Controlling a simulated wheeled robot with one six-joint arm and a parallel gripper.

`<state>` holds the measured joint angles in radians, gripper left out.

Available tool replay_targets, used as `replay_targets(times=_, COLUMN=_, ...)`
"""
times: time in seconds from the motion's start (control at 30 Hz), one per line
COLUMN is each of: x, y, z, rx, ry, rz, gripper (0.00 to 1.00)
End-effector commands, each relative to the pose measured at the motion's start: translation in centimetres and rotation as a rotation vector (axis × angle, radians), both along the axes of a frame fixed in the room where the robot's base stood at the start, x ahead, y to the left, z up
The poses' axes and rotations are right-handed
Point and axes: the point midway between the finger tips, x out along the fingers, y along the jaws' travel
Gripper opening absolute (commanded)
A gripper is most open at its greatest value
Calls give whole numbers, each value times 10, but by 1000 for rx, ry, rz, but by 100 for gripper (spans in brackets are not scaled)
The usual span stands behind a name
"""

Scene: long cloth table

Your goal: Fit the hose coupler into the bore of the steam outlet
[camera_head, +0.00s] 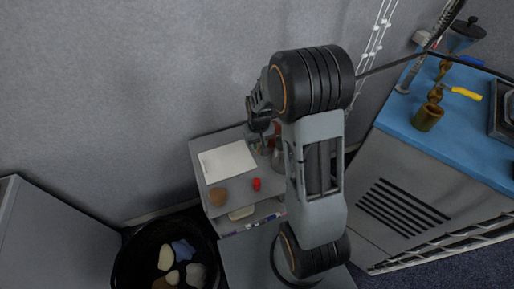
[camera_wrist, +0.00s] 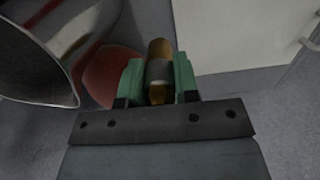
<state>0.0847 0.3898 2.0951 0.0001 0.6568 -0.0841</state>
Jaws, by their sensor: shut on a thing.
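In the wrist view, my gripper (camera_wrist: 159,82) has green fingers shut on the hose coupler (camera_wrist: 159,48), a short brass-coloured cylinder with a grey band around its middle. In the head view, my wrist hangs over the back of a small grey stand, and the gripper tips and coupler are too small and covered to make out. The steam outlet (camera_head: 428,118) appears to be the brass fitting with an open round mouth on the blue-topped bench at right, near a yellow-handled valve (camera_head: 465,93). It is well apart from my gripper. The inside of its bore is not clear.
The grey stand holds a white sheet (camera_head: 227,162), a red item (camera_head: 256,184) and a brown round item (camera_head: 218,197). A metal vessel (camera_wrist: 35,65) is close left of my gripper. The blue bench top (camera_head: 400,125) has bare room at its front left. A black bin stands lower left.

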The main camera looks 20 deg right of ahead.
Motion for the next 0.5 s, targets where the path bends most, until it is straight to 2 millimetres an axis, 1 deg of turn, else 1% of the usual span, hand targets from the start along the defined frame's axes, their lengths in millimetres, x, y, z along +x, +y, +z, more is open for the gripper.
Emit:
replay_targets(times=0.17, x=6, y=1, z=-7, rx=0, ry=0, rz=1, gripper=1)
replay_targets(times=0.27, x=11, y=2, z=-17, rx=0, ry=4, rz=1, gripper=1)
replay_targets(times=0.4, x=10, y=1, z=-34, rx=0, ry=3, rz=1, gripper=1)
replay_targets(times=0.5, x=10, y=1, z=-41, rx=0, ry=0, rz=1, gripper=1)
